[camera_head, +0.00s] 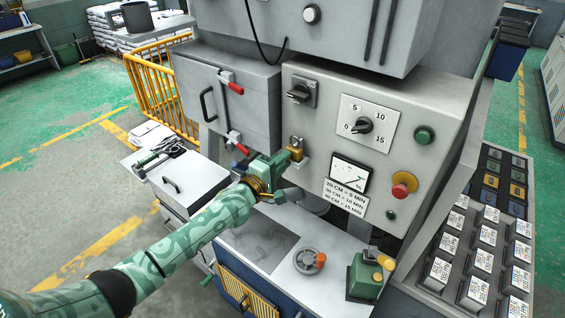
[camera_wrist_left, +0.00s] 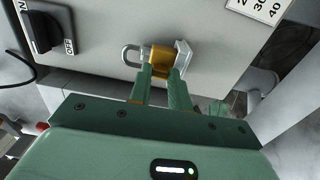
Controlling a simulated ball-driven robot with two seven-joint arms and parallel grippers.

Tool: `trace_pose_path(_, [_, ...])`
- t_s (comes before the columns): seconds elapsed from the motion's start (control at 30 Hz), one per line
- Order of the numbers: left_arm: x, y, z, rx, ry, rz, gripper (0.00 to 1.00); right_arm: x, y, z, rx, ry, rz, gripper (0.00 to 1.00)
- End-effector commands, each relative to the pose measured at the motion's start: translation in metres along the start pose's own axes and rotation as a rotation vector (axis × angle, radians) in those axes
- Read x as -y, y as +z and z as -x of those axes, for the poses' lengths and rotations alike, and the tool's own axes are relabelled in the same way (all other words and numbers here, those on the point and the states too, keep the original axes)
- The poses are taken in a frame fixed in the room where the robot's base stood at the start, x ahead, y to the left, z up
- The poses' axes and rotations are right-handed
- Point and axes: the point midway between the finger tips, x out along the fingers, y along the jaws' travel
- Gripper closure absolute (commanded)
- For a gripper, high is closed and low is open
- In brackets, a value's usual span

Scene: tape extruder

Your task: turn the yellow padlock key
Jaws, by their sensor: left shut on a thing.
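The yellow padlock (camera_head: 296,151) hangs on the grey front panel of the machine, below a black rotary switch. In the left wrist view, its yellow body (camera_wrist_left: 161,55) sits between a grey shackle (camera_wrist_left: 129,54) and a light metal bracket (camera_wrist_left: 184,54). My left gripper (camera_head: 287,160) reaches the padlock from below; its two green fingers (camera_wrist_left: 161,72) are shut on the lower part of the body, one on each side. I cannot make out a separate key; it may be hidden between the fingers. My right gripper is out of view.
The panel carries a 0-15 dial (camera_head: 364,126), a gauge (camera_head: 350,173) and a red stop button (camera_head: 404,184). Red-handled latches (camera_head: 231,84) are on the grey box to the left. A handwheel (camera_head: 310,261) and green block (camera_head: 366,280) stand on the bench below.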

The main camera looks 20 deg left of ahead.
Motion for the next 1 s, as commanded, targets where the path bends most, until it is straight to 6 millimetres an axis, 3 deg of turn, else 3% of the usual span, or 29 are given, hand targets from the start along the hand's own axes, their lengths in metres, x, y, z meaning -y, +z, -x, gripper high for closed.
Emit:
trace_pose_path(0.23, [0.002,0.001,0.0,0.001,-0.003,0.0,1.0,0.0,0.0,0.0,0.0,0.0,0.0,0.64])
trace_pose_path(0.27, [0.002,0.001,0.0,0.001,-0.003,0.0,0.75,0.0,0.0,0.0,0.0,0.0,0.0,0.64])
trace_pose_path(0.33, [0.002,0.001,0.0,0.001,-0.003,0.0,0.58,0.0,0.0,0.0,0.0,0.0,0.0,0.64])
trace_pose_path(0.7, [0.001,0.0,0.007,0.0,-0.002,0.0,0.58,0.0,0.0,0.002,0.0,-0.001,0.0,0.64])
trace_pose_path(0.87, [0.0,0.001,0.037,0.001,-0.004,0.001,0.58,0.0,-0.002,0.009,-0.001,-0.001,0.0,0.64])
trace_pose_path(1.0, [0.001,0.0,0.076,0.001,-0.006,-0.001,0.58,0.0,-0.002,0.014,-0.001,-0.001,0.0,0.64])
